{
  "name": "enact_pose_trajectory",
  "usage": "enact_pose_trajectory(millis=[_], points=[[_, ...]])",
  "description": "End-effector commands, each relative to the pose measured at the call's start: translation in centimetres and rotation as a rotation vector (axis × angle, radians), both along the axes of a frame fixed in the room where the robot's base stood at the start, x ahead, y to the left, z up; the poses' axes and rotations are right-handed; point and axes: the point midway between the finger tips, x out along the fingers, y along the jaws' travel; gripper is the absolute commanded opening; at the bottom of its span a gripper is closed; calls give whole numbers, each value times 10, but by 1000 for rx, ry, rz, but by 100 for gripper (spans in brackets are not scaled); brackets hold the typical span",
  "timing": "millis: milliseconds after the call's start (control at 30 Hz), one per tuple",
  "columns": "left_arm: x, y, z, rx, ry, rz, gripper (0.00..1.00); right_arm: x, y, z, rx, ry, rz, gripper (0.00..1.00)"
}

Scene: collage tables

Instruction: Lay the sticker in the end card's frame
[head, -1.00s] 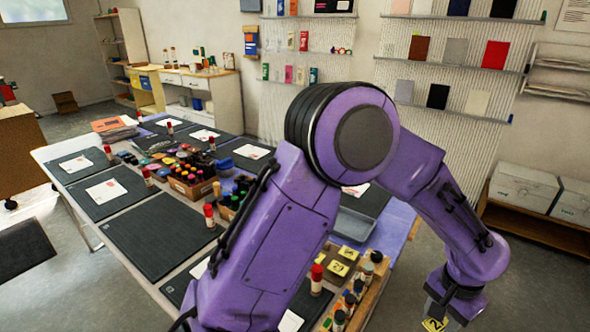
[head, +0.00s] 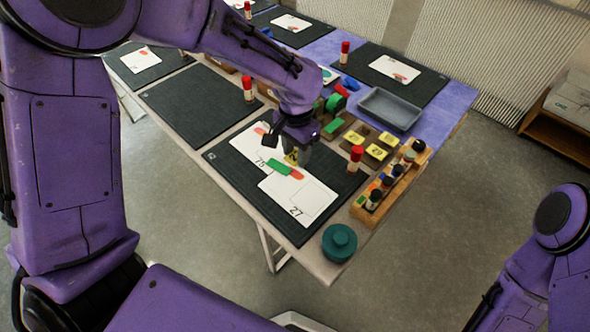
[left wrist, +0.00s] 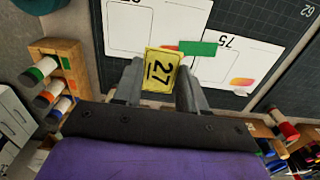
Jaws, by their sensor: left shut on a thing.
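My left gripper (head: 297,153) is shut on a yellow sticker (left wrist: 160,70) marked 27, which sits between its two fingers in the left wrist view. In the head view the sticker (head: 291,157) is partly hidden by the gripper. The gripper is over the nearest dark mat. A white card (head: 307,203) printed 27 lies at that mat's near end; it also shows in the left wrist view (left wrist: 142,30) with outlined frames. A second white card (head: 246,147) printed 75 lies beside it. A green strip (head: 278,167) lies where the cards meet. My right gripper is out of view.
A teal round lidded pot (head: 340,242) stands at the table's near corner. A wooden rack (head: 385,190) of bottles, a red-capped tube (head: 355,158), yellow-topped blocks (head: 376,152) and a grey tray (head: 390,110) stand to the right. Another dark mat (head: 195,102) is bare.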

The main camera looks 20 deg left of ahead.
Motion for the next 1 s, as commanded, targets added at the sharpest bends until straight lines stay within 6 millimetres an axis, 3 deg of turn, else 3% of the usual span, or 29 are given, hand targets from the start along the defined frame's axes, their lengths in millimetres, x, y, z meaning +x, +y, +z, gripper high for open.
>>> enact_pose_trajectory(millis=[33, 300, 433, 567, 733, 1000], points=[[-3, -7, -13, 0, 1, -154, 30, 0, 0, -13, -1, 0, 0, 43], [-17, -38, -45, 0, 0, -1127, 30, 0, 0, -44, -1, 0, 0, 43], [-21, -47, -52, 0, -1, -1420, 30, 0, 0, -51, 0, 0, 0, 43], [-23, -51, -54, 1, -1, -1542, 30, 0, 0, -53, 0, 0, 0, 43], [-23, -51, -61, 1, -1, -1553, 30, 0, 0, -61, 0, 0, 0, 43], [-23, -51, -85, 1, -1, -1550, 30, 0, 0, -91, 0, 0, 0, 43]])
